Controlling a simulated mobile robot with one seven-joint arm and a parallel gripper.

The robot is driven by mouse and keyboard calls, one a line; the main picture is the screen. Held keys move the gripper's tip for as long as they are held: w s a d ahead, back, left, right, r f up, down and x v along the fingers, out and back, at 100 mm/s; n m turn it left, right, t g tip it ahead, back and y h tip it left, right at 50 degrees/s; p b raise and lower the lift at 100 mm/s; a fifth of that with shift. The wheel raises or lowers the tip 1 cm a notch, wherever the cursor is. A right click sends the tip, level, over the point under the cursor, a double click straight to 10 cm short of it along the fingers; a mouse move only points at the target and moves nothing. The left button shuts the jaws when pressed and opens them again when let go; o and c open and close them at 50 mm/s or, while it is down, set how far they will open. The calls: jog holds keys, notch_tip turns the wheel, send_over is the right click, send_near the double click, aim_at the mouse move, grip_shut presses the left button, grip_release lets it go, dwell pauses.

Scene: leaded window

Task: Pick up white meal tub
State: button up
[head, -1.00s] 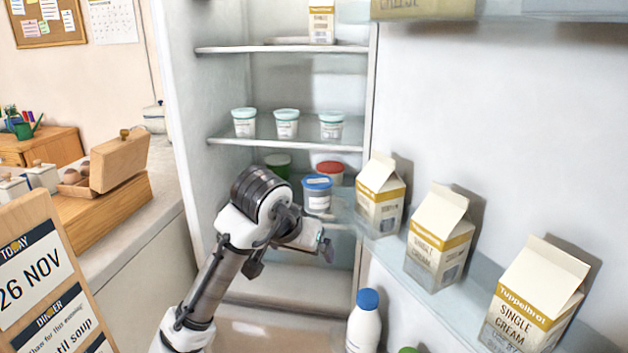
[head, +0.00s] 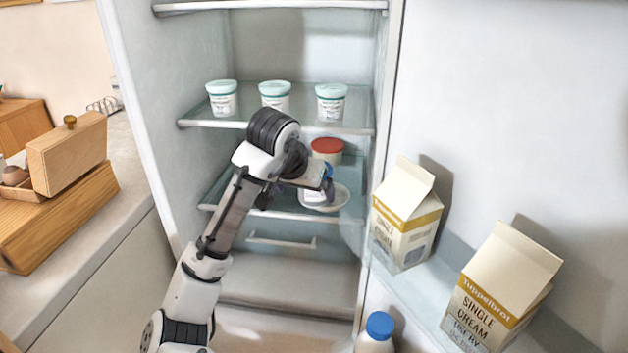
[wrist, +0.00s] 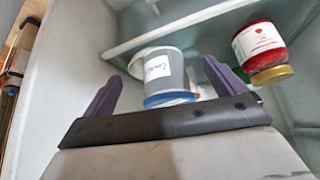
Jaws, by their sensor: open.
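A tub with a blue lid and a pale grey-white body (head: 312,194) stands on the lower fridge shelf, partly hidden by my gripper in the head view. In the wrist view the same tub (wrist: 165,72) has a white label and sits between the fingers, with a gap visible on each side. My gripper (head: 325,186) is open around it; its dark fingers also show in the wrist view (wrist: 163,75). Three white tubs with teal lids, left (head: 222,99), middle (head: 275,97) and right (head: 331,102), stand on the shelf above.
A red-lidded tub (head: 327,151) stands close behind; a red and gold container (wrist: 260,50) shows beside the right finger. Cream cartons (head: 403,218) and a blue-capped bottle (head: 377,333) fill the door at right. The upper shelf (head: 300,125) overhangs.

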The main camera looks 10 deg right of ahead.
jog(key=w+d, duration=0.1)
jog(key=w, duration=0.1)
jog(key=shift+w+d+p, duration=0.3)
jog(key=shift+w+d, duration=0.05)
jog(key=shift+d, duration=0.05)
jog(key=shift+w+d+f+p, duration=0.1)
jog(key=shift+w+d+p, duration=0.1)
jog(key=shift+w+d, duration=0.25)
jog(key=shift+w+d+f+p, duration=0.15)
jog(key=shift+w+d, duration=0.1)
jog(key=shift+w, duration=0.4)
jog(key=shift+x, duration=0.95)
jog(key=shift+w+f, duration=0.1)
jog(key=shift+f, duration=0.15)
jog(key=c, duration=1.3)
jog(key=shift+r+p, duration=0.1)
jog(key=shift+p, duration=0.2)
jog(key=shift+c, duration=0.2)
